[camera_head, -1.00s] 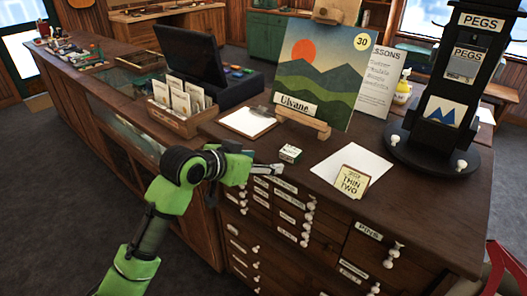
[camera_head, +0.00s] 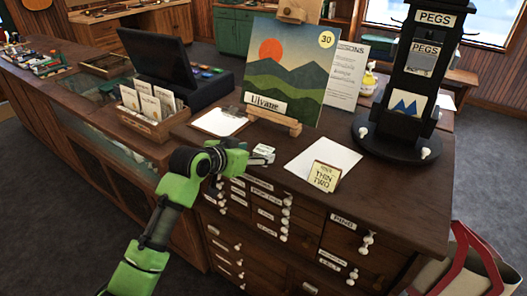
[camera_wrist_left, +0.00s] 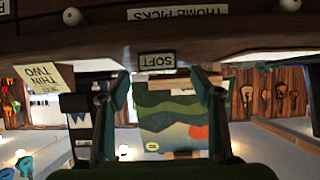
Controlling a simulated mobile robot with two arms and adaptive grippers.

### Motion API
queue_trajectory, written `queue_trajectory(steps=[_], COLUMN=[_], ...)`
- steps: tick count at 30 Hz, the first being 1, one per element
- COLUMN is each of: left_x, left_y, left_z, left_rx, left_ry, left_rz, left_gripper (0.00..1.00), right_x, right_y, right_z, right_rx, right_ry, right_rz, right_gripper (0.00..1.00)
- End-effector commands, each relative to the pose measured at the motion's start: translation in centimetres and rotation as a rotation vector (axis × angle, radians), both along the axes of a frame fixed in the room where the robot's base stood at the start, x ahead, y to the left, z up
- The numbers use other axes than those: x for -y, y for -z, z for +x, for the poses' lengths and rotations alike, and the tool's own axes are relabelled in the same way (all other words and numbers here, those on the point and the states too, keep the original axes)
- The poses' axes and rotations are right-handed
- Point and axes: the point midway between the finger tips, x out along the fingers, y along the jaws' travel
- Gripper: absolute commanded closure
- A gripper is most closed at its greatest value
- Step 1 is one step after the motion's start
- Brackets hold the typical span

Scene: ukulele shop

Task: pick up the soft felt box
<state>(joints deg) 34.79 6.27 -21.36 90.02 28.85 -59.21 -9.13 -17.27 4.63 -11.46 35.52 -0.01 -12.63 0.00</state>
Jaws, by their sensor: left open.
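The soft felt box (camera_head: 264,150) is a small pale box with a dark green edge near the front edge of the dark wooden counter. In the left wrist view the box (camera_wrist_left: 156,61) appears upside down, with "SOFT" on its face. My left gripper (camera_head: 258,159) is just in front of the box at counter height and partly overlaps it in the head view. In the wrist view its two fingers (camera_wrist_left: 160,80) are apart, one on each side of the box and slightly short of it. Nothing is held. My right gripper is out of view.
A black pegs stand (camera_head: 405,135) is at right. Knobbed drawers (camera_head: 265,215) are below.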

Motion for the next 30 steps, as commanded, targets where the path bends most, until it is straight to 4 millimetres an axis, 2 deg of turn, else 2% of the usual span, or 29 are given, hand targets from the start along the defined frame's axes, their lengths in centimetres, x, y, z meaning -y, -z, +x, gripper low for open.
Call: queue_trajectory(steps=[3, 9, 18, 22, 30], left_x=[1.1, 1.9, 2.0, 1.9, 1.9], left_y=[0.4, 1.5, 1.8, 1.8, 1.8], left_z=[1.1, 2.4, 2.6, 2.6, 2.6], left_rx=[-0.004, -0.001, 0.000, 0.000, 0.000], left_ry=[0.001, 0.000, 0.000, 0.000, 0.000], left_rz=[-0.002, -0.001, 0.000, 0.000, 0.000], left_gripper=[0.41, 0.41, 0.41, 0.74, 0.74], right_x=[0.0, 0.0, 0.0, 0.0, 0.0], right_y=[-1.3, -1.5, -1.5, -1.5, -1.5], right_z=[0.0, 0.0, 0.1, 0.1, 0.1], right_rx=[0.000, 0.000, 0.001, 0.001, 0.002], right_ry=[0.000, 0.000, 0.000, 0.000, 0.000], right_rz=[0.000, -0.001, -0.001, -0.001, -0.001], right_gripper=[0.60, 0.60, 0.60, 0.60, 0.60])
